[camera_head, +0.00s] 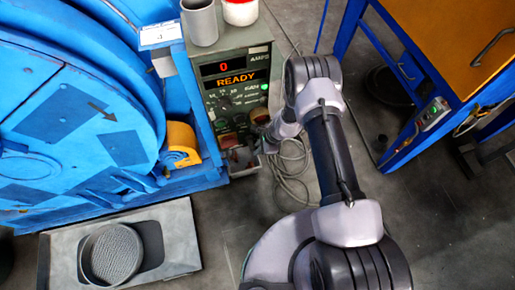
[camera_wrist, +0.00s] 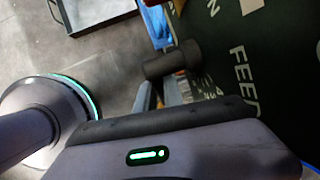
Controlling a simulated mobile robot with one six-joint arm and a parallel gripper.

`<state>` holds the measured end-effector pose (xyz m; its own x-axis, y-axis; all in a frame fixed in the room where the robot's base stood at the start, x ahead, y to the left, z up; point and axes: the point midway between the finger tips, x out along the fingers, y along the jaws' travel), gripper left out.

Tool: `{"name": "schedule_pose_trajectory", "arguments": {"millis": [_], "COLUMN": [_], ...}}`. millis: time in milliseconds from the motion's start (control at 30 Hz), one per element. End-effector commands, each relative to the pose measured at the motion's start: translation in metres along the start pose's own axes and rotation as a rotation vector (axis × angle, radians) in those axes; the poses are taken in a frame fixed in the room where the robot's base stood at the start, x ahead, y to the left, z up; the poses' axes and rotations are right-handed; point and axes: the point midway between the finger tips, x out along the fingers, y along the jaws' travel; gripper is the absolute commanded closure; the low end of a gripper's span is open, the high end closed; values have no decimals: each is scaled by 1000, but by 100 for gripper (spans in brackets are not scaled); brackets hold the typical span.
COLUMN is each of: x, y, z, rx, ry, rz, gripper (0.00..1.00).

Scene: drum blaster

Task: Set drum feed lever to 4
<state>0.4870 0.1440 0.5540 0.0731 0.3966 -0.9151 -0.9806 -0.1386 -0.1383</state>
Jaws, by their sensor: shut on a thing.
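The drum feed lever (camera_wrist: 172,60) shows in the wrist view as a dark knob-ended handle at the panel's edge. My gripper (camera_wrist: 162,92) is shut on it, its body filling the bottom of that view. The panel (camera_wrist: 270,55) carries the word FEED, and small white scale marks are partly hidden beside my fingers, so I cannot read the lever's setting. In the head view, the grey control box (camera_head: 245,50) shows a red 0 and READY. There my arm reaches its lower right side, and the lever's contact with my fingers cannot be made out.
The blue drum machine (camera_head: 80,100) stands left of the box. A grey cup (camera_head: 200,22) and a white-and-red container (camera_head: 240,12) stand on top of the box. Cables (camera_head: 292,170) lie on the floor. A blue-framed workbench (camera_head: 440,45) stands right; open floor lies between.

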Motion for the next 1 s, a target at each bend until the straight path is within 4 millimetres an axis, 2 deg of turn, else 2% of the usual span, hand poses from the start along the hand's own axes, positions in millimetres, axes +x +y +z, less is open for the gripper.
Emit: {"name": "schedule_pose_trajectory", "arguments": {"millis": [233,533,800,833,900,1000], "x": [0,-6,-8,-8,-8,-8], "y": [0,-1,-1,-1,-2,-2], "z": [0,-2,-2,-2,-2,-2], "rx": [-2,-46,-46,-46,-46,-46], "ry": [11,245,253,253,253,253], "rz": [-1,-18,-19,-19,-19,-19], "gripper": [100,100,100,82,69,67]}}
